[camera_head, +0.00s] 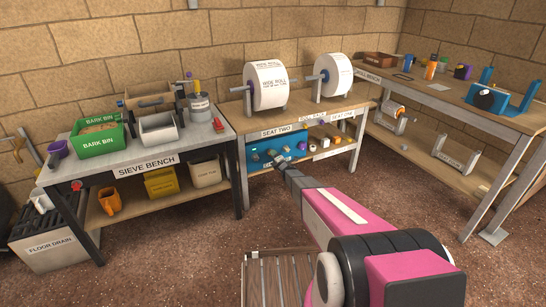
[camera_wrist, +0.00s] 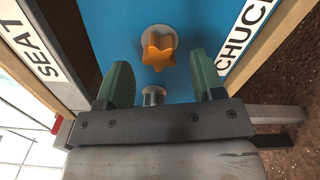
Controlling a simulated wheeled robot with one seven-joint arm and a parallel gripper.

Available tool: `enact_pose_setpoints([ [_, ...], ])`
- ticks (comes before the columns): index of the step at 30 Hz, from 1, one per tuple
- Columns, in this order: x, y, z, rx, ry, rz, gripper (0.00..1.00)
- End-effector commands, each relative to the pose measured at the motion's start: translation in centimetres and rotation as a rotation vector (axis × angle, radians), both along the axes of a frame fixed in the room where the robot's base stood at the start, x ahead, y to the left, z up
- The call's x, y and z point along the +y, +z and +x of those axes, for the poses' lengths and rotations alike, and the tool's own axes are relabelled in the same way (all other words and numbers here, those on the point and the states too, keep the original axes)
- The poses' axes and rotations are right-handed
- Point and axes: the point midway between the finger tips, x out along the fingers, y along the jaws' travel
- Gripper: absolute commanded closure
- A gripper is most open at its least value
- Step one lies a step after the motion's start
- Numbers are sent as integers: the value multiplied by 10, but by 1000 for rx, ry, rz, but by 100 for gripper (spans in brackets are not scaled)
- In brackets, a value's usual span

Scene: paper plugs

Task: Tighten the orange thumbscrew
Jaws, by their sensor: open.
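The orange thumbscrew (camera_wrist: 158,48) is a star-shaped knob on a pale round collar, set in a blue panel (camera_wrist: 110,25). In the wrist view it sits just beyond and between the two green fingers of my gripper (camera_wrist: 158,72). The fingers are apart, one to each side, with nothing held between them. I cannot tell whether the tips reach past the knob's near face. In the head view my gripper (camera_head: 281,163) is at the front of the blue panel (camera_head: 262,142) under the SEAT TWO label, and the thumbscrew is not distinguishable there.
A small grey metal cylinder (camera_wrist: 154,95) shows below the knob. Labels SEAT (camera_wrist: 38,62) and CHUCK (camera_wrist: 245,35) flank the panel. The sieve bench (camera_head: 160,150) stands left, another bench (camera_head: 430,95) right.

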Motion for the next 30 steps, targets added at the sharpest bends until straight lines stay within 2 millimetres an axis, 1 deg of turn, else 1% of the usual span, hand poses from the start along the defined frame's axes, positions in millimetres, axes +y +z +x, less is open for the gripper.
enact_pose_setpoints([
  [15,8,0,21,-1,0,0,38],
  [24,9,0,23,-1,0,0,38],
  [26,9,0,23,-1,0,0,58],
  [27,9,0,23,-1,0,0,71],
  [28,9,0,23,-1,0,0,81],
  [29,9,0,23,-1,0,0,87],
  [30,9,0,23,-1,0,0,86],
])
